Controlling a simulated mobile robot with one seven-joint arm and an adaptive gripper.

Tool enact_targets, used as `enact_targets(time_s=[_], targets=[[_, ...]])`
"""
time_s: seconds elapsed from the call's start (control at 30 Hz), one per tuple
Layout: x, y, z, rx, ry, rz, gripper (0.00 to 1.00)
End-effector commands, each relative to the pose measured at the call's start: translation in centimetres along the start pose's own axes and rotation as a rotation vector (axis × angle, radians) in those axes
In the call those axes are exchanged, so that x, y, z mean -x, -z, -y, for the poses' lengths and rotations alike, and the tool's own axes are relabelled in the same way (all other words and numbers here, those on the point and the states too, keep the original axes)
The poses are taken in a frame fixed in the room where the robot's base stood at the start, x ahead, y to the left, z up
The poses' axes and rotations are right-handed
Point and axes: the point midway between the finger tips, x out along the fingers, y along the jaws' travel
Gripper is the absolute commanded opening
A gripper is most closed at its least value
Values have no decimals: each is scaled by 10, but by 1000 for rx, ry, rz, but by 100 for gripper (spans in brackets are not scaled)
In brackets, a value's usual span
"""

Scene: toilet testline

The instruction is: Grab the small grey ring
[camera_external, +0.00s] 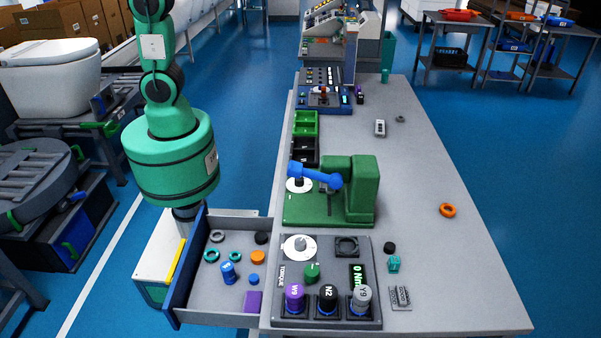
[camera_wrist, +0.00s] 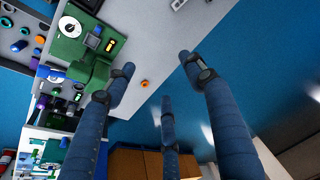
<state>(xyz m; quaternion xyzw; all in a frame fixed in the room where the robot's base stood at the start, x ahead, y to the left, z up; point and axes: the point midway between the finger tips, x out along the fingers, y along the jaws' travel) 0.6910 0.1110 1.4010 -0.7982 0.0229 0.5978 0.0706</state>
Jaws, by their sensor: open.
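A small dark grey ring (camera_external: 400,118) lies flat on the grey workbench, right of a small white block, in the external view. Another grey ring (camera_external: 217,236) lies in the open drawer at the left, near its back edge. I cannot tell which of the two the task means. I cannot clearly make out a grey ring in the wrist view.
An orange ring (camera_external: 447,210) lies on the bench's right side; it also shows between my fingers in the wrist view (camera_wrist: 144,84). A green device (camera_external: 362,190) and a torque panel (camera_external: 325,256) stand on the bench. The drawer (camera_external: 198,300) holds several coloured parts. The bench's right side is mostly clear.

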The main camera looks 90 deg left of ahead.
Motion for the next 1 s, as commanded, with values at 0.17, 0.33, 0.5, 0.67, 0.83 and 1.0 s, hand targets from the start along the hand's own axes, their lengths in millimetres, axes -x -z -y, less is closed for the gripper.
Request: enact_targets(time_s=[0.17,0.33,0.5,0.67,0.83,1.0], targets=[[-27,36,26,-15,-3,26,54],[-55,65,52,-30,-6,49,54],[-86,92,77,-46,-11,72,54],[-117,113,101,-60,-15,91,54],[-154,132,128,-75,-22,113,54],[-193,147,153,-91,-30,135,54]])
